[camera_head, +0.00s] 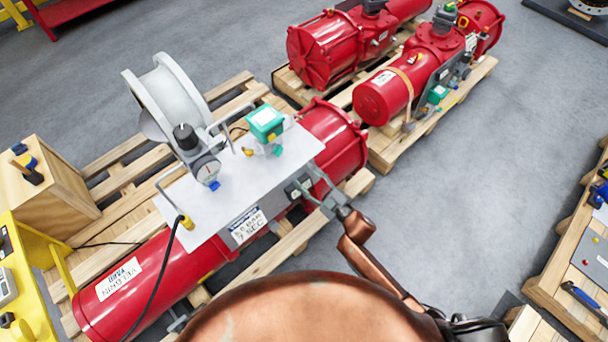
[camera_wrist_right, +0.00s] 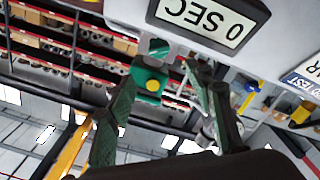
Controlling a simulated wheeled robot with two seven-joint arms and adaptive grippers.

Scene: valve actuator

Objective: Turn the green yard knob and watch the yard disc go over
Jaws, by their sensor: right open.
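In the right wrist view a green part with a yellow round centre (camera_wrist_right: 152,85) shows beyond my fingers; it may be the yard knob, but I cannot tell for sure. My right gripper (camera_wrist_right: 160,72) is open, its fingers apart on either side of that part; contact cannot be told. In the head view my right gripper (camera_head: 314,190) is at the right end of the grey panel's (camera_head: 200,205) front face. I cannot make out the yard disc. My left gripper is not in view.
A display reading 0 SEC (camera_wrist_right: 208,20) is close above the fingers. A teal box (camera_head: 265,121), a gauge (camera_head: 206,170) and a grey wheel (camera_head: 166,97) stand on or behind the panel. Red actuators (camera_head: 388,97) lie on a pallet behind.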

